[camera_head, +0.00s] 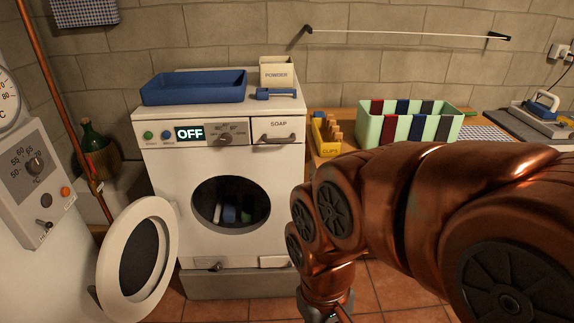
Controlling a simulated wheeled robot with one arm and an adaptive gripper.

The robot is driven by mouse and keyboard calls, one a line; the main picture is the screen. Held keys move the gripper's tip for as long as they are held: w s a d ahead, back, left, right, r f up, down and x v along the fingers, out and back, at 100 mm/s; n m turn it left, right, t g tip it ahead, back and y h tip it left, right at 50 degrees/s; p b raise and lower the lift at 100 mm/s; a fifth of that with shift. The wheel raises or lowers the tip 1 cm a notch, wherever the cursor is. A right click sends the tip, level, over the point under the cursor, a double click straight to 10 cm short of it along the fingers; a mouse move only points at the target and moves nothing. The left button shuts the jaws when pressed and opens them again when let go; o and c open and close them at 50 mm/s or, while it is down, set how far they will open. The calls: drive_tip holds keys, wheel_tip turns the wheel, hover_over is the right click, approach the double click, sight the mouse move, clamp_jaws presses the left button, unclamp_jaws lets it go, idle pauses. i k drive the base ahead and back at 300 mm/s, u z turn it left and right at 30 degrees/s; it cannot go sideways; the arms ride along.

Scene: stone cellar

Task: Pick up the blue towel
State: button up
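The front-loading washing machine (222,160) stands with its round door (137,258) swung open to the left. Inside the dark drum opening (231,202) are a few dim upright shapes, among them a blue one (246,215); I cannot tell if it is the blue towel. A blue-and-white checked cloth (84,11) hangs on the wall at the top left. My gripper (325,316) is at the bottom edge, low and right of the drum opening. Its fingers are mostly cut off by the frame, so its opening and any hold are hidden.
On the washer top are a blue tray (194,88), a powder box (277,73) and a blue-handled tool (275,94). A striped bin (409,124) and yellow clips box (326,135) stand on the right counter. My arm covers the right foreground. A green bottle (98,152) stands left.

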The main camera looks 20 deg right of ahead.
sight(228, 216)
drive_tip(key=z, duration=2.05)
drive_tip(key=i, duration=1.95)
drive_tip(key=u, duration=2.8)
